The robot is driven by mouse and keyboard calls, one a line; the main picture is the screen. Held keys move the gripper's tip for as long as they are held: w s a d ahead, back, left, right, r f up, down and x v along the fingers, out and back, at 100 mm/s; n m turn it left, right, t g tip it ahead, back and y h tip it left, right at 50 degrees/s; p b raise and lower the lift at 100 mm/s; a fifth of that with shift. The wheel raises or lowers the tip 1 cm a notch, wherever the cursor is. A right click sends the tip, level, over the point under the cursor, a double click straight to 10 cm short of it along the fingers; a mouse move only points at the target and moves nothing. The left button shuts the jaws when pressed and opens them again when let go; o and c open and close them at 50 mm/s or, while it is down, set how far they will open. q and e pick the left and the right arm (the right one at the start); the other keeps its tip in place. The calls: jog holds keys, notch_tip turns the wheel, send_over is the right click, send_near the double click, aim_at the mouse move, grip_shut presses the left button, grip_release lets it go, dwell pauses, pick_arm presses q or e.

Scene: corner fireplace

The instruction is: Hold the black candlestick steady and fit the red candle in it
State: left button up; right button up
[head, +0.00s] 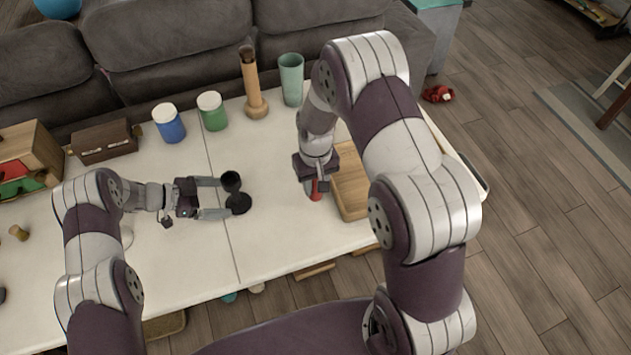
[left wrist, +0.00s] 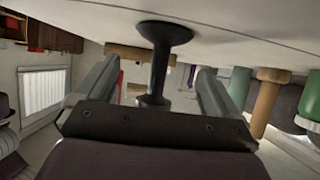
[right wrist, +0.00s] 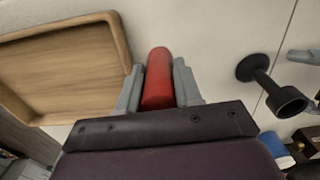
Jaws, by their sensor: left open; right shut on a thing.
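The black candlestick (head: 235,190) stands upright on the white table in the head view. My left gripper (head: 219,197) is open, with its fingers on either side of the candlestick. In the left wrist view the candlestick (left wrist: 160,65) shows upside down between the two fingers, with gaps on both sides. The red candle (head: 315,191) is in my right gripper (head: 314,188), to the right of the candlestick. In the right wrist view the candle (right wrist: 158,75) is clamped between the fingers. Its lower part is hidden by the gripper, and the candlestick (right wrist: 262,80) stands apart at the right.
A wooden tray (head: 349,199) lies right beside my right gripper. Blue (head: 169,124) and green (head: 212,112) jars, a wooden mill (head: 252,90) and a green cup (head: 291,78) stand along the back. The table between candlestick and candle is clear.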

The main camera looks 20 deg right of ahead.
aim_at(234, 203)
pick_arm(q)
jog(key=b+x, duration=0.2)
jog(key=x, duration=0.2)
jog(key=shift+a+f, duration=0.1)
jog(key=shift+f, duration=0.05)
pick_arm(e)
notch_tip(234, 203, down, 2)
jog(key=shift+f, duration=0.15)
pick_arm(q)
jog(key=shift+d, duration=0.3)
pick_arm(e)
jog(key=shift+f, duration=0.1)
pick_arm(q)
jog(key=c, duration=0.7)
jog(key=c, duration=0.9)
